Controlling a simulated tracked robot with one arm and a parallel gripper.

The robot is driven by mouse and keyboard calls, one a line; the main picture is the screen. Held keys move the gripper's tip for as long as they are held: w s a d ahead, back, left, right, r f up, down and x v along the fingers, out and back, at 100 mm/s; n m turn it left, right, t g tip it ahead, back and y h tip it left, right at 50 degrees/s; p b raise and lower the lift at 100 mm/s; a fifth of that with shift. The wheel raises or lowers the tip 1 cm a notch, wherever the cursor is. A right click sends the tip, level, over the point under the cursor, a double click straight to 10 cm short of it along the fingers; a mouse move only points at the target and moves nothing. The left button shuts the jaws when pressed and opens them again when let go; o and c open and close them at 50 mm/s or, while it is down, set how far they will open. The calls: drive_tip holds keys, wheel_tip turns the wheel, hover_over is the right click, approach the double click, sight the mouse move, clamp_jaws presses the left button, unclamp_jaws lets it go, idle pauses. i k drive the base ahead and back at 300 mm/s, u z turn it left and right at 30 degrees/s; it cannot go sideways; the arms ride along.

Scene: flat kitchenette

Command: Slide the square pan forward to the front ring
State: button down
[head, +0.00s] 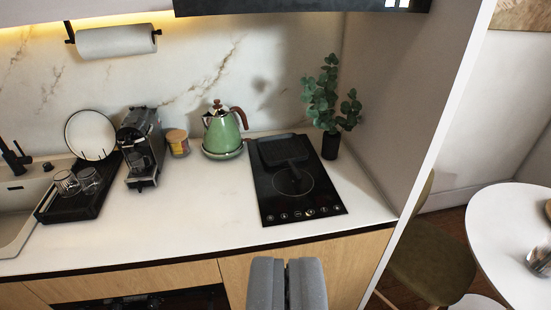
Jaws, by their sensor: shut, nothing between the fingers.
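The square pan (283,149) is dark and sits on the rear part of the black cooktop (277,201). Its handle (294,170) points toward the front and reaches over the front ring (306,189). The front ring is a thin circle on the glass, in front of the pan body. My gripper (286,262) is at the bottom middle, in front of the counter edge, apart from the pan. Its two grey fingers are together and hold nothing. The rear ring is hidden under the pan.
A green kettle (222,132) stands left of the cooktop, and a dark vase with a plant (331,146) stands right of the pan. A side wall (395,110) bounds the counter on the right.

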sight(281, 149)
drive_tip(key=z, duration=0.05)
drive_tip(key=i, duration=1)
drive_tip(key=u, duration=0.1)
